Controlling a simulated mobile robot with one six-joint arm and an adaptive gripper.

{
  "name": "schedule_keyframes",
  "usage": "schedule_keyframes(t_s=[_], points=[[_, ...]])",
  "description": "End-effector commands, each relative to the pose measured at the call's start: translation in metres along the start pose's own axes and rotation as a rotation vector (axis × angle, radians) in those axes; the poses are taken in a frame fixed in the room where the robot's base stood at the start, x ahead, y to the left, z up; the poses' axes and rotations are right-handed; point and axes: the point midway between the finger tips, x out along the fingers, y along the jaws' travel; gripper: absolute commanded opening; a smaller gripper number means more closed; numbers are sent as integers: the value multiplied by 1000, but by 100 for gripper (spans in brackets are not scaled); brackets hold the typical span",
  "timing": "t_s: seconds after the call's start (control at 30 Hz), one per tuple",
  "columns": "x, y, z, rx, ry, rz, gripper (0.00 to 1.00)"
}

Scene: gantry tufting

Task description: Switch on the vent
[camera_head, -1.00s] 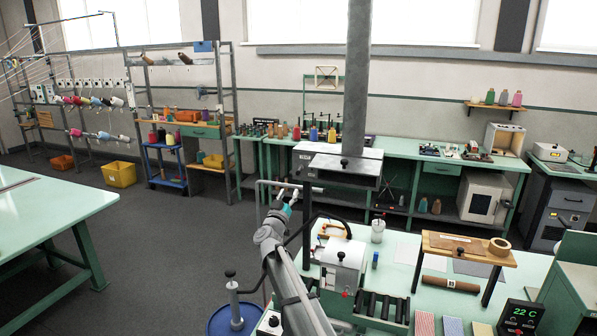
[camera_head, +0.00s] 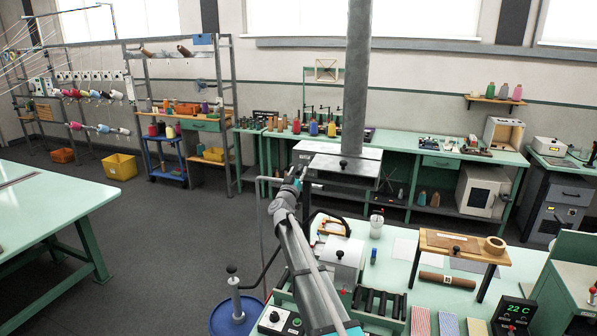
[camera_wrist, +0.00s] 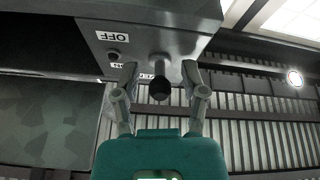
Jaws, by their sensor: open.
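The vent is a grey metal hood box (camera_head: 330,170) with a thick duct rising from its top. In the wrist view its face (camera_wrist: 200,20) fills the top, with a white OFF label (camera_wrist: 112,36) and a small dark button or knob (camera_wrist: 113,55) below the label. A dark round-ended knob on a short stem (camera_wrist: 159,88) sticks out of the hood. My gripper (camera_wrist: 159,76) is open, with one finger on each side of this knob and visible gaps to it. In the head view my gripper (camera_head: 297,178) is at the hood's left end, and its fingertips are hard to make out.
Below the hood is a green workbench with a white-and-grey machine (camera_head: 346,262), a black roller rack (camera_head: 378,303), a white cup (camera_head: 376,225) and a small wooden stand (camera_head: 465,245). The floor to the left is open.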

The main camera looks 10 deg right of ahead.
Motion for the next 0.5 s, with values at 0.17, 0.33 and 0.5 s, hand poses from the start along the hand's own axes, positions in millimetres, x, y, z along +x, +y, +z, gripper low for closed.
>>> schedule_keyframes(t_s=[0.17, 0.33, 0.5], points=[[0, 0, 0, 0, 0, 0, 55], [0, 0, 0, 0, 0, 0, 35], [0, 0, 0, 0, 0, 0, 3]])
